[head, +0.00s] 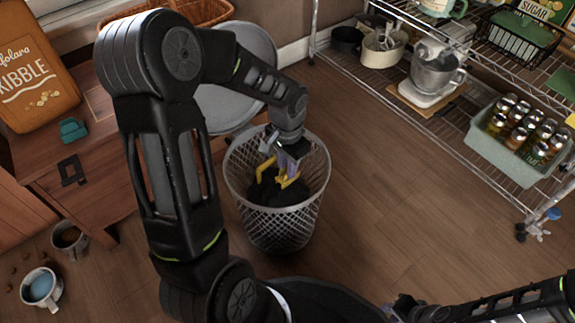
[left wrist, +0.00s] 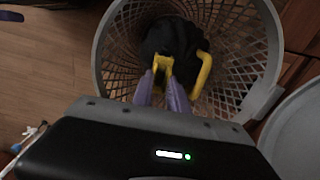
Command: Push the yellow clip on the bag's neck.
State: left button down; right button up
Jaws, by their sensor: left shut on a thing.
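My left gripper (head: 285,165) reaches down into a grey mesh basket (head: 275,232). In the left wrist view its two fingers (left wrist: 164,82) are shut on a yellow clip (left wrist: 160,64). A second yellow bar (left wrist: 203,72) stands just right of the fingers; I cannot tell if it belongs to the same piece. Both yellow parts rest against a dark crumpled bag (left wrist: 172,38) inside the basket. The bag's neck is partly hidden by the fingers and clip. My right gripper (head: 408,308) is low at the right, dark and away from the basket; its jaws are unclear.
An orange kibble bag (head: 38,75) and a small teal item (head: 73,130) are on the wooden table at left. A round grey lid (head: 228,105) is behind the basket. Mugs (head: 41,288) stand on the floor at lower left. Wire shelving (head: 470,160) fills the right; floor between is clear.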

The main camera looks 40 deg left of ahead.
pick_arm(q)
jog(key=shift+f+b, duration=0.65)
jog(key=shift+f, duration=0.4)
jog(key=c, duration=1.6)
grip_release()
jog(key=shift+r+p, duration=1.5)
jog(key=shift+r, duration=0.05)
jog(key=shift+o, duration=0.3)
jog(key=o, duration=0.5)
jog(key=shift+r, duration=0.1)
